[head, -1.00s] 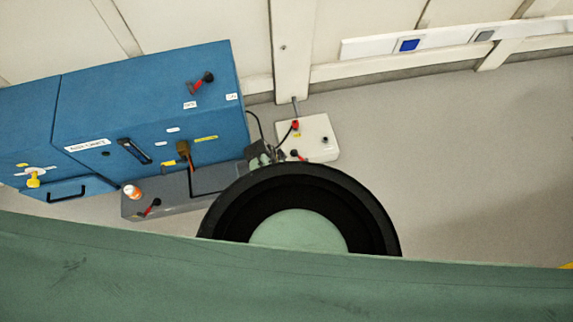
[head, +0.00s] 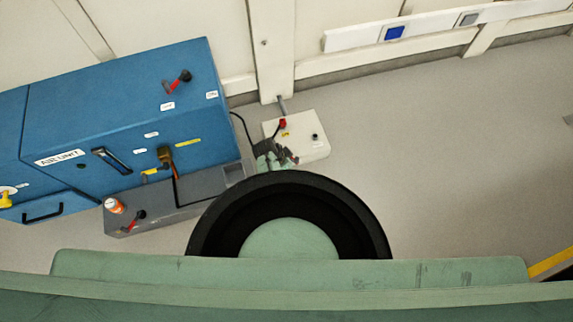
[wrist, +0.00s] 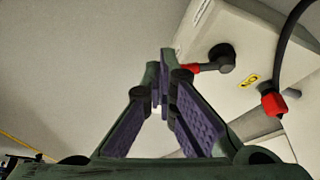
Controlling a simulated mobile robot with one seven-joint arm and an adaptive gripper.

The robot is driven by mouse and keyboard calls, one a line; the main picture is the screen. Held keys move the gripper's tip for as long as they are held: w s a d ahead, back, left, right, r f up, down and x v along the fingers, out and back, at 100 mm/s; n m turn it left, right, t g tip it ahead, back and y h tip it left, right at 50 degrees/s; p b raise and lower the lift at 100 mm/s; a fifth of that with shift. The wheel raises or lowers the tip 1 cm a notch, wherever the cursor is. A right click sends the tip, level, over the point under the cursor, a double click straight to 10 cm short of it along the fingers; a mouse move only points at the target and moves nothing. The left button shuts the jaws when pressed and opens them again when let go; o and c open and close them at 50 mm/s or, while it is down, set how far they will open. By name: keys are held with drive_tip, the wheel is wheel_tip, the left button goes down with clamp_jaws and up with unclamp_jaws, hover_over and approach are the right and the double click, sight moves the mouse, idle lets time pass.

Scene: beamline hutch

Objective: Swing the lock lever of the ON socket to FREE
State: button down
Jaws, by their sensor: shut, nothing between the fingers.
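The ON socket is on a white box (head: 310,150) on the floor by the wall. A red plug (wrist: 272,100) with a black cable and a yellow ON label (wrist: 248,80) show on the box in the wrist view. The red arm points left in the wrist view, to my fingertips. My gripper (wrist: 163,85) is shut and empty, its tips right beside the lever's red end. I cannot tell whether they touch. In the head view my gripper (head: 275,158) is at the box's lower left corner.
A blue cabinet (head: 120,110) stands left, with its own red-and-black lever (head: 178,82). The floor on the right (head: 450,150) is clear.

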drive_tip(key=shift+w+d+n+t+y, duration=0.15)
drive_tip(key=shift+w+d+n, duration=0.15)
drive_tip(key=shift+d+n, duration=0.3)
drive_tip(key=shift+w+d+n+t+y, duration=0.15)
drive_tip(key=shift+w+d+n, duration=0.1)
drive_tip(key=shift+d+n, duration=0.35)
drive_tip(key=shift+a, duration=0.2)
drive_tip(key=shift+s+a, duration=0.25)
drive_tip(key=shift+a, duration=0.35)
drive_tip(key=shift+s, duration=0.1)
